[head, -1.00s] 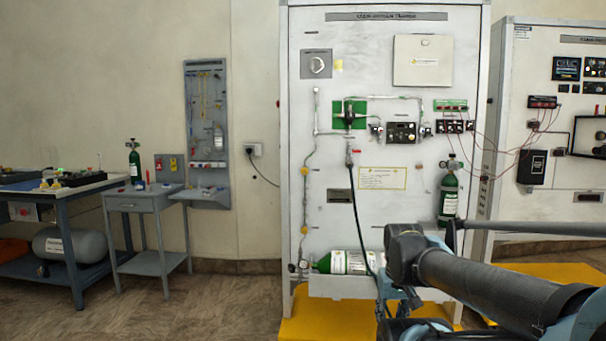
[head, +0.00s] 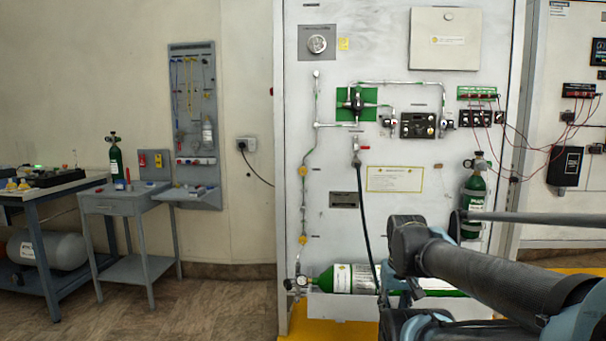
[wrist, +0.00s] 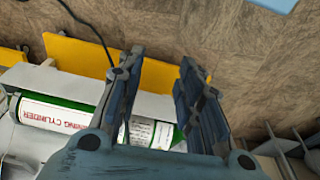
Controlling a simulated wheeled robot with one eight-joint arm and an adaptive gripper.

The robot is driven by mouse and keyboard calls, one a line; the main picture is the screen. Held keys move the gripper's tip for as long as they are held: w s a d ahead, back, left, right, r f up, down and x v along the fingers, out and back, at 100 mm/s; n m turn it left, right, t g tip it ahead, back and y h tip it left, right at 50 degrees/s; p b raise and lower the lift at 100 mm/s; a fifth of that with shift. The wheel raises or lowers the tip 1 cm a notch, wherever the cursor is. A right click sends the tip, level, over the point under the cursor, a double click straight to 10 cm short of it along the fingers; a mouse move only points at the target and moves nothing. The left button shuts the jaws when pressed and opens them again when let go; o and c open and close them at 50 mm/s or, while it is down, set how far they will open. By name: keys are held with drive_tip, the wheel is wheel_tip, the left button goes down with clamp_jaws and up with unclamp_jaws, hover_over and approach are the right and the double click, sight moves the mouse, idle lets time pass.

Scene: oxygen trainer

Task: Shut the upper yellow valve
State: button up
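The upper yellow valve (head: 303,170) is a small round yellow piece on the thin vertical pipe at the left of the white trainer panel (head: 330,225). A similar lower yellow valve (head: 302,239) sits further down the same pipe. Both are too small to tell their handle positions. My gripper (wrist: 160,68) is open and empty in the wrist view, its two dark fingers apart above the floor and a green and white cylinder (wrist: 60,115). The yellow valves do not show in the wrist view. In the head view my arm is at the lower right, away from the upper valve.
The long cylinder (head: 350,278) lies along the panel's bottom, with a yellow base (head: 300,330) below. A black hose (head: 364,215) hangs down the panel's middle. A small grey table (head: 130,198) stands left. Open floor lies between table and panel.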

drive_tip(key=o, duration=0.4)
drive_tip(key=shift+o, duration=0.2)
drive_tip(key=shift+s+a+r, duration=0.1)
drive_tip(key=shift+r, duration=0.25)
drive_tip(key=n+t+y, duration=0.2)
drive_tip(key=n+t, duration=0.2)
drive_tip(key=t, duration=1.6)
approach(303, 172)
drive_tip(key=x, duration=1.1)
